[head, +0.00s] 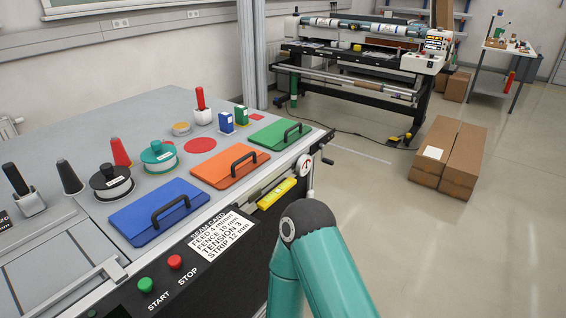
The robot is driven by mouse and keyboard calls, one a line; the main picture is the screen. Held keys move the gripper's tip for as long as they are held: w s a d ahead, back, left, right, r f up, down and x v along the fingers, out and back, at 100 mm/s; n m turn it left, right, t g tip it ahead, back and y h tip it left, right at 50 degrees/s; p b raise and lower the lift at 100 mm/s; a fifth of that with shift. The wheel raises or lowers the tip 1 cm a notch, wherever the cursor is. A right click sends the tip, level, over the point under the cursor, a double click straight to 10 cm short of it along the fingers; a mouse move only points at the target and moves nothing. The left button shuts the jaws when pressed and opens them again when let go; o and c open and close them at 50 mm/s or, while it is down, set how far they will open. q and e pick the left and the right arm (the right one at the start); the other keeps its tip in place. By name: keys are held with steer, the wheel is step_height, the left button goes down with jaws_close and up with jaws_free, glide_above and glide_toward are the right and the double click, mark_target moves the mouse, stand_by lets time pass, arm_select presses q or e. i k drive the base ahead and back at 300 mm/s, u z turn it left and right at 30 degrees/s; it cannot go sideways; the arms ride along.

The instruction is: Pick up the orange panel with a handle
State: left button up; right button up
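The orange panel (213,170) lies flat on the grey machine table between the blue panel and the green panel. Its black arched handle (244,163) stands up on its right part. The panel's front edge is close to the table's front edge. Neither of my grippers is in view. A teal link of my arm with a dark joint rises from the bottom of the head view, right of the table and apart from the orange panel.
A blue panel (134,217) and a green panel (266,134), both with black handles, flank it. Behind are a red disc (200,145) and tape spools (158,158). A yellow tool (277,193) sits on the front face. Cartons (436,155) stand on the floor at right.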

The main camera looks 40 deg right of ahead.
mark_target(225, 169)
steer(key=u, duration=0.95)
steer(key=i, duration=0.1)
steer(key=z, duration=1.7)
steer(key=k, duration=0.95)
steer(key=z, duration=0.2)
steer(key=i, duration=0.95)
steer(key=u, duration=0.25)
steer(key=k, duration=0.85)
steer(key=z, duration=0.2)
steer(key=i, duration=0.7)
steer(key=z, duration=0.05)
